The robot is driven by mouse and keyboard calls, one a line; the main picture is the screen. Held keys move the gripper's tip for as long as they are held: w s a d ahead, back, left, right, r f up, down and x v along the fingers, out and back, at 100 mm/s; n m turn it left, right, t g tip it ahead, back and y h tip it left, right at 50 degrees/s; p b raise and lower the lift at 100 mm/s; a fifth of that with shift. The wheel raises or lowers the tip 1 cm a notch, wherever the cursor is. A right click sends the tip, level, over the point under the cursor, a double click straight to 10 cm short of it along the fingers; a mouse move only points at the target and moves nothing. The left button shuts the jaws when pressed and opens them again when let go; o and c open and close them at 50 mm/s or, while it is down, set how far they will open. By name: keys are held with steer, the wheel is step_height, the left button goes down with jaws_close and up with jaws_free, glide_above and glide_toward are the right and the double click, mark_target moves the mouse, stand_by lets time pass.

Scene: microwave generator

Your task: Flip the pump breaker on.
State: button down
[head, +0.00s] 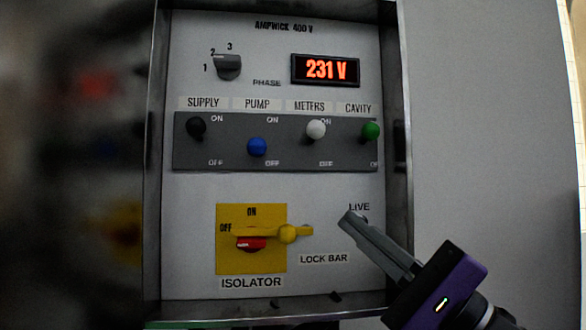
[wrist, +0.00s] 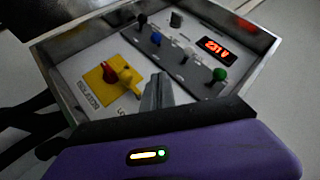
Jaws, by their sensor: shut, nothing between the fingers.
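The pump breaker is a blue-knobbed lever (head: 257,146) under the PUMP label, on a dark grey strip. Its knob sits lower than the other knobs, nearer OFF. In the wrist view the blue knob (wrist: 156,38) is beyond my fingers. The supply breaker's black knob (head: 195,127), the meters breaker's white knob (head: 316,129) and the cavity breaker's green knob (head: 370,131) sit higher, nearer ON. My gripper (head: 347,218) is shut and empty, in front of the panel's lower right by the LIVE label. It also shows in the wrist view (wrist: 158,78), apart from the blue knob.
Below the strip is a yellow isolator plate (head: 225,260) with a red handle (head: 251,243) and a yellow lock bar (head: 289,233) across it. A phase dial (head: 228,67) and a 231 V display (head: 326,69) are above. A raised metal frame (head: 397,100) edges the panel.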

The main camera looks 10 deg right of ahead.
mark_target(257, 146)
steer(key=p+x, duration=0.1)
steer(key=x, duration=0.3)
steer(key=s+p+x, duration=0.1)
steer(key=p+x, duration=0.1)
steer(key=x, duration=0.2)
steer(key=a+p+x, duration=0.1)
steer(key=x, duration=0.3)
steer(key=shift+s+r, duration=0.15)
steer(key=shift+s, duration=0.1)
steer(key=shift+s+a+r+p, duration=0.15)
steer(key=shift+a+r+p, duration=0.2)
steer(key=shift+a, duration=0.3)
steer(key=shift+s+r+p, duration=0.4)
steer(key=shift+r+p, duration=0.2)
steer(key=shift+p, duration=0.4)
steer(key=shift+s+r+p, duration=0.25)
steer(key=shift+r+p, duration=0.3)
steer(key=shift+p, duration=0.1)
steer(key=shift+s+r+p, duration=0.25)
steer(key=shift+r+p, duration=0.8)
steer(key=shift+p, duration=0.15)
steer(key=shift+f, duration=0.2)
